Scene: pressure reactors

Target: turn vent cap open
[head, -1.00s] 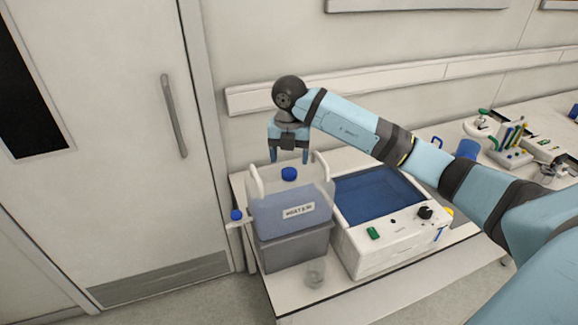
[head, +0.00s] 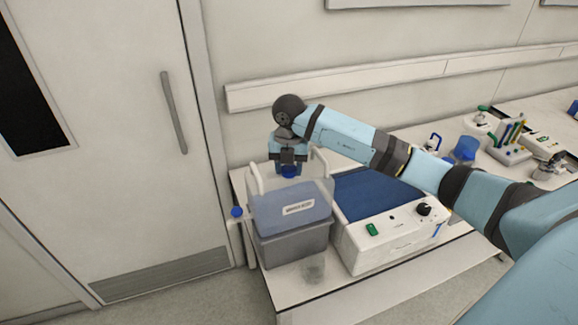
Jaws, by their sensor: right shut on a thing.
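The blue vent cap (head: 289,173) sits on top of a translucent container (head: 292,212) with blue liquid, a white label and two pale handles. The container stands in a grey bin (head: 296,245) on the bench. My right gripper (head: 289,170) points down from above and is shut on the vent cap, its fingers on either side of it. The fingers hide part of the cap, so its turn angle cannot be told. My left gripper is not in view.
A white device (head: 392,238) with a blue top and dark knob stands right of the container. Another blue cap (head: 237,212) is at the left. A door fills the left side.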

